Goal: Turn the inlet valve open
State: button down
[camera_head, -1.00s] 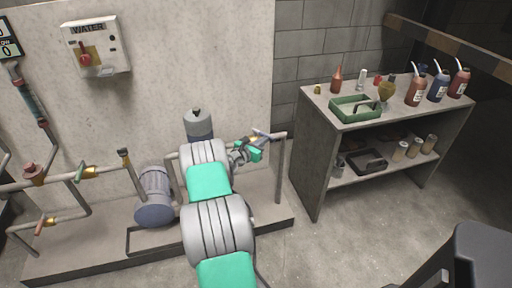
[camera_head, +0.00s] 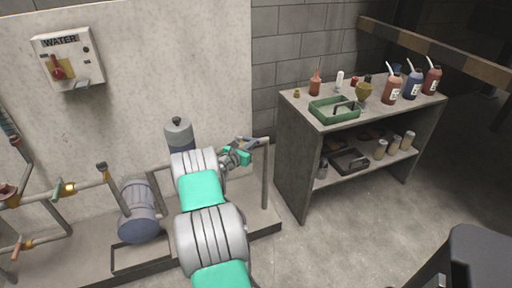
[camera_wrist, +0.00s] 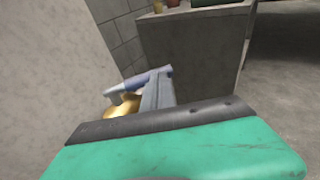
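A valve with a blue-grey lever handle (camera_head: 246,140) is on the pipe at the right end of the pump frame. In the wrist view the lever (camera_wrist: 145,81) lies slightly tilted above a brass body (camera_wrist: 123,107). My gripper (camera_head: 238,155) is at this valve, and a grey finger (camera_wrist: 157,94) overlaps the lever. I cannot tell whether the finger touches it or whether the gripper is closed around it. The other finger is not clear. No label shows which valve is the inlet.
At left are pipes with a green-handled valve (camera_head: 56,189) and an orange-handled valve (camera_head: 17,245). A blue-grey motor (camera_head: 138,211) and a wall-mounted WATER switch box (camera_head: 68,60) are nearby. A shelf (camera_head: 296,170) with bottles and a green tray (camera_head: 322,116) stands right. Floor is clear in front.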

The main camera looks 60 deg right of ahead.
jog(key=shift+s+d+f+b, duration=0.15)
jog(key=shift+d+b, duration=0.95)
jog(key=shift+d, duration=0.75)
jog(key=shift+w+d+b, duration=0.2)
jog(key=shift+d+b, duration=0.4)
jog(key=shift+d, duration=0.4)
